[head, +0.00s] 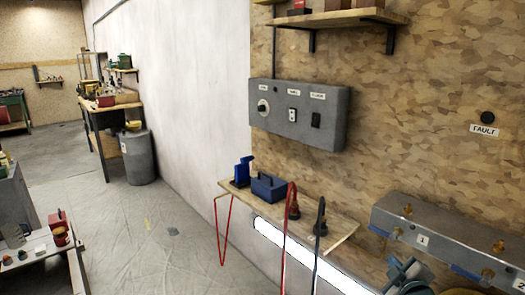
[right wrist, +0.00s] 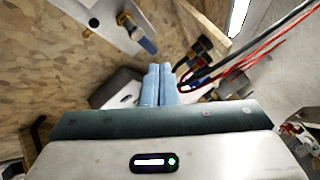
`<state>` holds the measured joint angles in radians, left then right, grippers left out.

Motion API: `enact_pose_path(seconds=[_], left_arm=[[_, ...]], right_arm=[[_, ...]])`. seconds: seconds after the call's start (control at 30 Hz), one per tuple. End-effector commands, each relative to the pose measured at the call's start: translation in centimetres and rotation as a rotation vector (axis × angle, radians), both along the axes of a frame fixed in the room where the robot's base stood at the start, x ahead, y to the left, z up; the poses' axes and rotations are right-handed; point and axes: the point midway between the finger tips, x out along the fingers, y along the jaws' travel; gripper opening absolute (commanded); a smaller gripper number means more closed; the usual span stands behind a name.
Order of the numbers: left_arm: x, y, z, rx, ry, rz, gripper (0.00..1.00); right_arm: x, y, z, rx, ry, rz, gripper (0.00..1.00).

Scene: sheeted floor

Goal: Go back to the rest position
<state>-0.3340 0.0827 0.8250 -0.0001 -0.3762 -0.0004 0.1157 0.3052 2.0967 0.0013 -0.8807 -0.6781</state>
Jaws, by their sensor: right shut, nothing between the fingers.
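My right gripper (right wrist: 159,70) shows in the right wrist view with its two light blue fingers pressed together and nothing between them. In the head view the right gripper (head: 408,274) shows at the bottom right, in front of the wall and below the grey manifold box (head: 440,228) with brass taps. It appears clear of the box, but the exact gap cannot be told. My left gripper is not in view.
A small wooden shelf (head: 338,238) carries a blue box (head: 268,187) and red and black cables (head: 320,225). A grey switch panel (head: 300,112) hangs above it. A grey drum (head: 138,157) stands further back. Open sheeted floor (head: 150,245) lies at left.

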Motion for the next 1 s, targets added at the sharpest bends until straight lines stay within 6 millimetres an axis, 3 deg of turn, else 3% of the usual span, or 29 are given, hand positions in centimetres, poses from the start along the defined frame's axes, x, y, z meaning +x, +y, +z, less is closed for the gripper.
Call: enact_pose_path(seconds=[0.03,0.2,0.3,0.5,0.87,1.0], left_arm=[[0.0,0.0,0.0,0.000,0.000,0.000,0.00],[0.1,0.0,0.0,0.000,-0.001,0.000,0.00],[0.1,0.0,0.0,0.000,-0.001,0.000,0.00],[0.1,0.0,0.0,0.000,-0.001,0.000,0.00],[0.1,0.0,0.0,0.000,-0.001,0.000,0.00],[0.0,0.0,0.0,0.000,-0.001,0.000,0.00]], right_arm=[[-2.7,0.8,-3.4,0.074,0.088,-0.020,0.00],[-12.2,2.9,-11.8,0.312,0.365,-0.142,0.00],[-17.6,3.8,-14.9,0.420,0.500,-0.227,0.00],[-25.3,5.0,-18.0,0.553,0.678,-0.372,0.00],[-35.5,6.4,-19.9,0.685,0.886,-0.587,0.00],[-34.3,6.0,-23.1,0.684,0.893,-0.594,0.00]])
